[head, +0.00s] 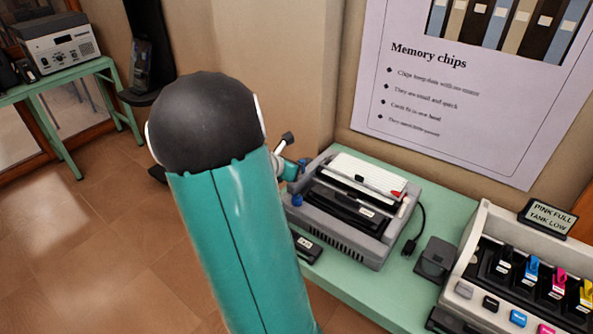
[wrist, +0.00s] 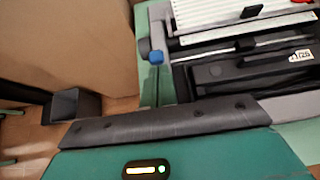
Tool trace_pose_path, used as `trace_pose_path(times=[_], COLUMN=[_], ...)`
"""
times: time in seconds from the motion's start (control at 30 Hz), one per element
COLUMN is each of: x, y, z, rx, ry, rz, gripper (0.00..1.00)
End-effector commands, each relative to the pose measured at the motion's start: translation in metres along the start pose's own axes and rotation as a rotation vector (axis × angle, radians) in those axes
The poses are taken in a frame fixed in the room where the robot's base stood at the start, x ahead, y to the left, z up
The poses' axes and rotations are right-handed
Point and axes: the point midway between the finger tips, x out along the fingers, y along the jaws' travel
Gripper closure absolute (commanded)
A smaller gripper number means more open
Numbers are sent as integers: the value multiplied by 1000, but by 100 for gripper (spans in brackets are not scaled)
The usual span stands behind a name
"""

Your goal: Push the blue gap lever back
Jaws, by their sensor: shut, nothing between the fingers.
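The grey machine (head: 375,245) with a white top stands on the green table. A blue lever tip (head: 297,200) shows at its left front corner. It also shows in the wrist view (wrist: 156,57) at the machine's left edge, beside a grey rounded part. My teal arm hides much of the area left of the machine. Whether the lever is tilted forward or back is too small to tell.
A poster hangs on the wall behind the table. A small dark box (head: 436,260) and a plug with its cord (head: 410,246) lie right of the machine. A cream ink display (head: 490,245) stands further right. A small black object (head: 307,250) sits at the front left.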

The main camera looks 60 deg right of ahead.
Motion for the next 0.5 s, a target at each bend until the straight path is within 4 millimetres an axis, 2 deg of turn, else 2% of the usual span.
trace_pose_path(times=[0.13,0.5], x=[2,14], y=[2,3], z=[8,27], rx=[7,1], ry=[75,72], rz=[0,-3], gripper=[100,100])
